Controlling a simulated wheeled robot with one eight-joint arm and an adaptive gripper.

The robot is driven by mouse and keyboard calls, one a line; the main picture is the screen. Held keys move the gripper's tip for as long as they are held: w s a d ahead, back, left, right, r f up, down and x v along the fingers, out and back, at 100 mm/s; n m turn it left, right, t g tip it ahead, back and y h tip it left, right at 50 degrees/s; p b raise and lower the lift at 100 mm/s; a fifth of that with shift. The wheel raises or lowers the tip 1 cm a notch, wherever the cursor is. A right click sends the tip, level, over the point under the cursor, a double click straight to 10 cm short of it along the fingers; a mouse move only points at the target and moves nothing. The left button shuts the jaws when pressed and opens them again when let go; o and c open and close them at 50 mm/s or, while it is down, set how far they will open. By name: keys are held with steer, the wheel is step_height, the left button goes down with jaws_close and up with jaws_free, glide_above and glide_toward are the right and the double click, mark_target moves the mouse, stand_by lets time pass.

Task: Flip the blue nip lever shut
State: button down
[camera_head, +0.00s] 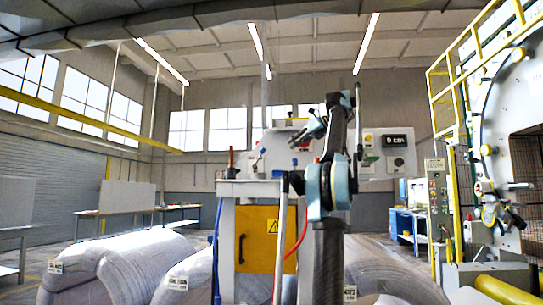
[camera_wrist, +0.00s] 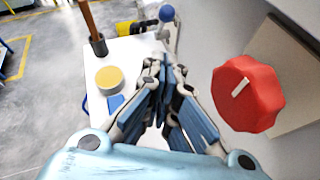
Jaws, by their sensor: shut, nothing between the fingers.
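The nip lever shows in the wrist view as a blue ball knob (camera_wrist: 167,13) on a thin metal stem, at the top edge beyond my fingertips. In the head view its small blue knob (camera_head: 262,152) stands above the left part of the white bench top, on a tilted stem. My gripper (camera_wrist: 163,68) is shut and empty, pointing toward the lever with a gap between them. In the head view my gripper (camera_head: 299,140) is to the right of the lever, in front of the machine panel. The lever's pivot is partly hidden by my fingers in the wrist view.
A large red knob (camera_wrist: 248,93) is close to the right of my fingers. A yellow-topped round part (camera_wrist: 110,78) and a brown upright handle in a dark holder (camera_wrist: 98,45) stand on the white bench top (camera_head: 240,188) to the left. Wrapped coils (camera_head: 130,265) lie on the floor.

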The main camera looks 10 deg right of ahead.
steer(key=shift+s+d+f, duration=0.35)
steer(key=shift+s+d, duration=0.1)
steer(key=shift+d, duration=0.05)
steer(key=shift+w+a+r+x, duration=0.15)
steer(key=shift+r+x, duration=0.3)
steer(key=shift+x, duration=1.7)
steer(key=shift+w+a+r+x, duration=0.15)
steer(key=shift+r+x, duration=0.25)
steer(key=shift+x, duration=1.75)
steer(key=shift+w+a+r+x, duration=0.15)
steer(key=shift+r+x, duration=0.3)
steer(key=shift+x, duration=1.7)
